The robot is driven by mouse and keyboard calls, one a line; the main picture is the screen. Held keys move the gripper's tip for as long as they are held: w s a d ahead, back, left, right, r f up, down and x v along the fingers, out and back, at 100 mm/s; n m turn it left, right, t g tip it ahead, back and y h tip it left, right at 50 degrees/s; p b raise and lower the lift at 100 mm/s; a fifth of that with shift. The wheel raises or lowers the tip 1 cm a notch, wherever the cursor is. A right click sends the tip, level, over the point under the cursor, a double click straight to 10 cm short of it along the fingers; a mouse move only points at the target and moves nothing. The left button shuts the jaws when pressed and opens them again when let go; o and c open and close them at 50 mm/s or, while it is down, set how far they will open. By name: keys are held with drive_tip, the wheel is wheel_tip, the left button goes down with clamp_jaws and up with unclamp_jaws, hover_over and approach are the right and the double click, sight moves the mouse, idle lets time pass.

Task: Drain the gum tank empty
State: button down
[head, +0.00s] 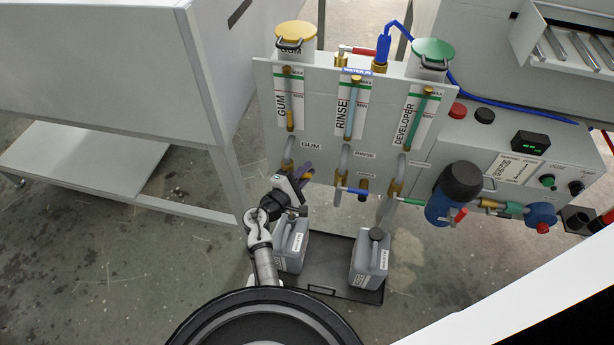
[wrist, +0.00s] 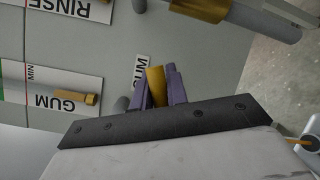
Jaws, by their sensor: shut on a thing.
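The gum tank (head: 296,42) has a yellow lid and stands at the upper left of the grey panel. Its GUM sight gauge (head: 289,98) is below it; I cannot read the liquid level surely. The gauge also shows upside down in the wrist view (wrist: 62,100). My gripper (head: 303,175) is at the panel's lower left, under the small GUM label (head: 311,146). In the wrist view, its purple fingers (wrist: 158,90) are shut on a brass fitting (wrist: 156,82) beside that label. The fitting is mostly hidden in the head view.
Two grey jerrycans, one left (head: 292,246) and one right (head: 369,262), stand in a black floor tray (head: 328,283) below the panel. A blue filter housing (head: 440,208) and control box are at the right. A large grey cabinet (head: 120,70) stands left.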

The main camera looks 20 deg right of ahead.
drive_tip(key=shift+w+a+r+n+t+h+b, duration=0.25)
drive_tip(key=shift+a+r+n+t, duration=0.15)
drive_tip(key=shift+n, duration=0.6)
drive_tip(key=shift+w+a+r+n+t+h+b, duration=0.15)
drive_tip(key=shift+r+n+t+h, duration=0.25)
drive_tip(key=shift+n, duration=0.6)
drive_tip(key=shift+w+a+r+n+t+h+b, duration=0.15)
drive_tip(key=shift+a+r+n+t, duration=0.25)
drive_tip(key=shift+n, duration=0.6)
drive_tip(key=shift+r, duration=0.15)
drive_tip(key=c, duration=1.4)
unclamp_jaws()
drive_tip(key=shift+d, duration=0.1)
